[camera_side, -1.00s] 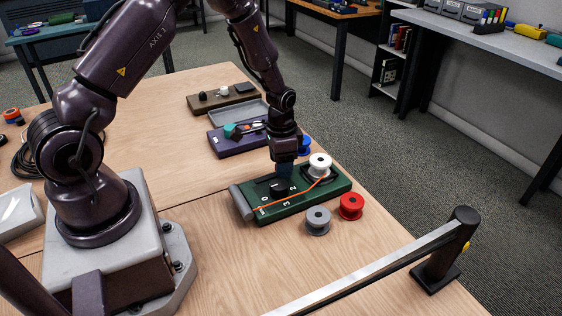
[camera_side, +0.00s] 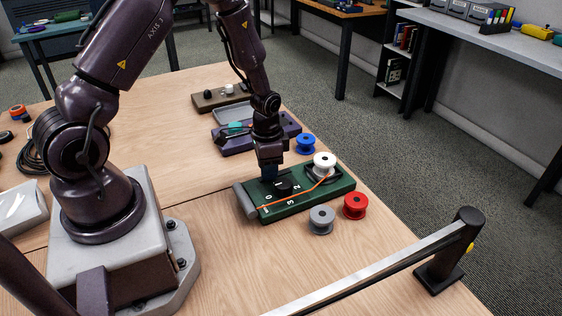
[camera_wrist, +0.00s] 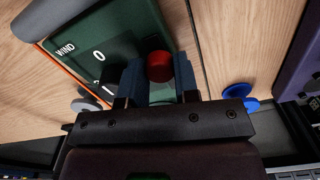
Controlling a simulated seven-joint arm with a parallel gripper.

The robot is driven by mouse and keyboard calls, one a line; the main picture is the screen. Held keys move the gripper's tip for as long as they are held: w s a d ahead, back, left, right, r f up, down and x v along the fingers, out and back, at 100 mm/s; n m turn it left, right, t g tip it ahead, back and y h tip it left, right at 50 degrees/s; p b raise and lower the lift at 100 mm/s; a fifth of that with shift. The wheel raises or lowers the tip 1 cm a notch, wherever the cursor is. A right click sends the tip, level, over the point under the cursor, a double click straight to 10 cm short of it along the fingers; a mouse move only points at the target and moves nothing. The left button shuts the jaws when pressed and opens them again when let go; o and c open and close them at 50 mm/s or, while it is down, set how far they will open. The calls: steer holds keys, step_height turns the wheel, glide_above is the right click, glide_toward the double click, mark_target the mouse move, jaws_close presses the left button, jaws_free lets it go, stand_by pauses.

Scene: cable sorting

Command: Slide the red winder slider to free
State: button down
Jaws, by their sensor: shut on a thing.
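The green winder (camera_side: 337,190) lies on the table with a white spool (camera_side: 324,160) at its right end and a grey roller (camera_side: 245,201) at its left end. In the wrist view its green face (camera_wrist: 132,28) shows the words WIND, 0 and 1. The red slider (camera_wrist: 159,66) is a round red knob between my blue-grey fingers. My gripper (camera_side: 269,175) is shut on it at the winder's far edge, near the 0 mark; it also shows in the wrist view (camera_wrist: 158,78). In the side view my fingers hide the slider. A black dial (camera_side: 284,188) sits beside my gripper.
An orange cable (camera_side: 296,207) runs across the winder to the white spool. Grey (camera_side: 321,219), red (camera_side: 355,206) and blue (camera_side: 305,143) spools stand around it. A purple tray (camera_side: 232,146) lies behind. A metal rail (camera_side: 375,276) crosses the front right.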

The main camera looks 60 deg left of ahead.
steer(key=shift+s, duration=0.55)
steer(key=c, duration=0.9)
jaws_free()
steer(key=shift+o, duration=0.2)
steer(key=shift+w, duration=0.1)
steer(key=shift+r, duration=0.25)
step_height(320, 180, up, 12)
steer(key=shift+r, duration=0.25)
